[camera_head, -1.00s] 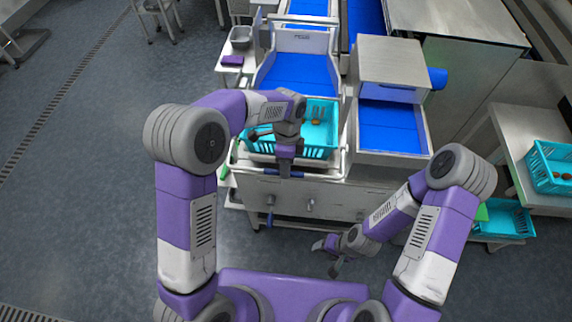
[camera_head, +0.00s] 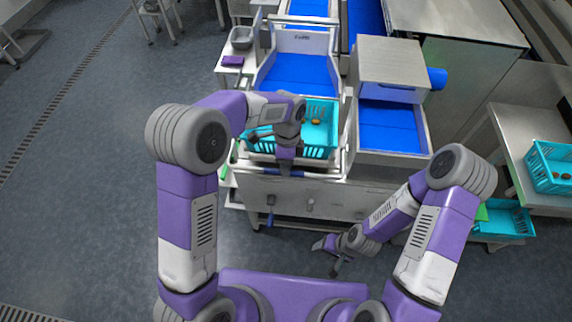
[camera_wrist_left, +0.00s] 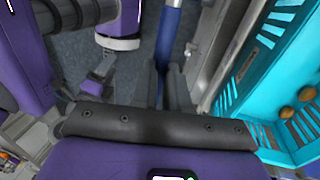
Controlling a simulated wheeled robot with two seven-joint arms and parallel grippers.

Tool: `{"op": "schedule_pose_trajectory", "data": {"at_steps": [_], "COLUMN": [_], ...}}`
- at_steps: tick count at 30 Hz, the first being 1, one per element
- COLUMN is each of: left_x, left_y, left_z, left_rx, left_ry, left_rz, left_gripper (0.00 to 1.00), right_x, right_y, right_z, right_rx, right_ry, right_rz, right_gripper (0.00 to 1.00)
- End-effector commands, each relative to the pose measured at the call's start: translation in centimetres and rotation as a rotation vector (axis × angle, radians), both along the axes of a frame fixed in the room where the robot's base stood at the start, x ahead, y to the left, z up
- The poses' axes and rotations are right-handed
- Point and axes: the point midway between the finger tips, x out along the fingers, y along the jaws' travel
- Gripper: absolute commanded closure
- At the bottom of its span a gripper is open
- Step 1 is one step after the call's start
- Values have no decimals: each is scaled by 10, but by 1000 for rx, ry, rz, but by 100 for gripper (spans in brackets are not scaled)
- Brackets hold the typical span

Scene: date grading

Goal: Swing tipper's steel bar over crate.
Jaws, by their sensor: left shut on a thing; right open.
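The turquoise crate (camera_head: 320,152) sits in the tipper (camera_head: 330,205) below a blue chute, with a few brown dates inside; part of it shows in the left wrist view (camera_wrist_left: 273,65). The tipper's steel bar (camera_head: 325,176) runs along the crate's near side, low in front of it. My left gripper (camera_head: 285,170) is shut on the bar's blue grip (camera_wrist_left: 170,35), which lies between its fingers in the left wrist view. My left wrist hides part of the crate. My right gripper (camera_head: 325,258) is open and empty, low in front of the tipper.
A blue-floored bin (camera_head: 390,128) stands right of the tipper. Another turquoise crate (camera_head: 550,168) sits on the right table, and one (camera_head: 505,222) sits lower down. A side table at left holds a metal bowl (camera_head: 241,38) and purple cloth (camera_head: 232,60). The left floor is clear.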

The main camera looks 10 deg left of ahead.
Motion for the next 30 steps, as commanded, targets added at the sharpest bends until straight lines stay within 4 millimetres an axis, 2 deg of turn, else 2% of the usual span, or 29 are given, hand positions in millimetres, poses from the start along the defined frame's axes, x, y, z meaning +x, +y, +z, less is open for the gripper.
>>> {"op": "schedule_pose_trajectory", "data": {"at_steps": [8, 18, 23, 30], "left_x": [3, 12, 19, 28], "left_y": [0, 0, -1, 0], "left_z": [11, 31, 38, 47], "left_rx": [-1, -2, -4, -2], "left_ry": [68, 278, 379, 368], "left_rz": [1, 2, 2, 0], "left_gripper": [100, 100, 100, 100], "right_x": [0, 0, 0, 0], "right_y": [0, 0, 0, 0], "right_z": [22, 70, 80, 83], "right_rx": [0, 0, 0, 0], "right_ry": [0, 0, 0, 0], "right_rz": [0, 0, 0, 0], "right_gripper": [36, 36, 36, 36]}}
